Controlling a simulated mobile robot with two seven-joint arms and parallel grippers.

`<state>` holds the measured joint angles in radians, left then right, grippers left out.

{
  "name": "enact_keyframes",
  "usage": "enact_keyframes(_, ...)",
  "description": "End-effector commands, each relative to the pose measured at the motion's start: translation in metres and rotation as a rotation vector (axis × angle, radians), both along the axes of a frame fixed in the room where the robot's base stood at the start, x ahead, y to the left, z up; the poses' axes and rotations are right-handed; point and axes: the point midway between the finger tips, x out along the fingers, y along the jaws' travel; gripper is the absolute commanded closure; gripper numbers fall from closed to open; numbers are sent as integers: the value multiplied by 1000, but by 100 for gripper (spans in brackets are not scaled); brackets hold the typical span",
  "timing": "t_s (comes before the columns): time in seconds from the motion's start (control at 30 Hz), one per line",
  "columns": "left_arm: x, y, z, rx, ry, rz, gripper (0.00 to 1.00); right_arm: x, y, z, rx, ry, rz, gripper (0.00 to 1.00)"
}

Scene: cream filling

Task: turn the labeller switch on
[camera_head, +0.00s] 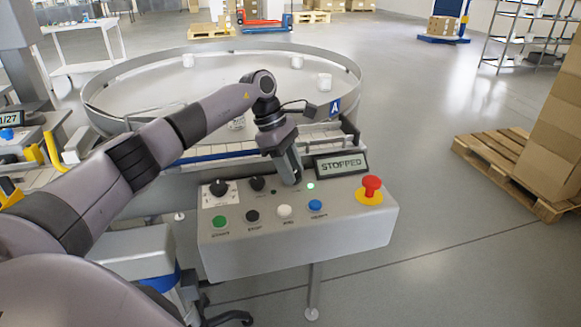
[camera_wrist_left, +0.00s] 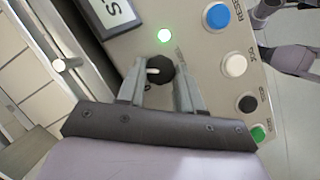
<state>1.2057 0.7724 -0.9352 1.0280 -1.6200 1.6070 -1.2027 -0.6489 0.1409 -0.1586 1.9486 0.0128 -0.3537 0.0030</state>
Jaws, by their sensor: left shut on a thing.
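The control box (camera_head: 300,245) stands in front of the round table, with a display (camera_head: 341,165) reading "STOPPED". My left gripper (camera_head: 292,181) reaches down onto the upper row of its panel, just left of a lit green lamp (camera_head: 310,186). In the left wrist view my left gripper (camera_wrist_left: 160,82) has its two fingers on either side of a black rotary knob (camera_wrist_left: 158,66) with a pale pointer line, and is shut on it. The knob's label is too small to read, and the gripper hides this knob in the head view. My right gripper is not in view.
Two more black knobs (camera_head: 218,187) (camera_head: 257,183) sit left of the gripper. Below are green (camera_head: 220,222), black (camera_head: 252,216), white (camera_head: 284,211) and blue (camera_head: 315,205) buttons. A red emergency button (camera_head: 371,186) is at the right. Cartons on a pallet (camera_head: 505,170) stand farther right.

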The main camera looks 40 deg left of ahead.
Motion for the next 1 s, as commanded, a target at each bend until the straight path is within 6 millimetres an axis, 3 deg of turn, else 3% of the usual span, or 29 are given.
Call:
enact_keyframes(0.13, 0, 0, 1, 0, -3, -1, 95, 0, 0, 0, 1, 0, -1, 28)
enact_keyframes(0.17, 0, 0, 1, 0, -3, -1, 55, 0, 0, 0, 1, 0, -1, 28)
enact_keyframes(0.2, 0, 0, 1, 0, -3, -1, 42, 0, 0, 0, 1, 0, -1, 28)
enact_keyframes(0.23, 0, 0, 1, 0, -3, -1, 39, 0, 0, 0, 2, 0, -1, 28)
enact_keyframes(0.57, 0, 1, 4, 0, -2, 1, 39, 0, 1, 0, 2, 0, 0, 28)
enact_keyframes(1.0, -4, 24, 61, 0, -4, 2, 39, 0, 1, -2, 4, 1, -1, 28)
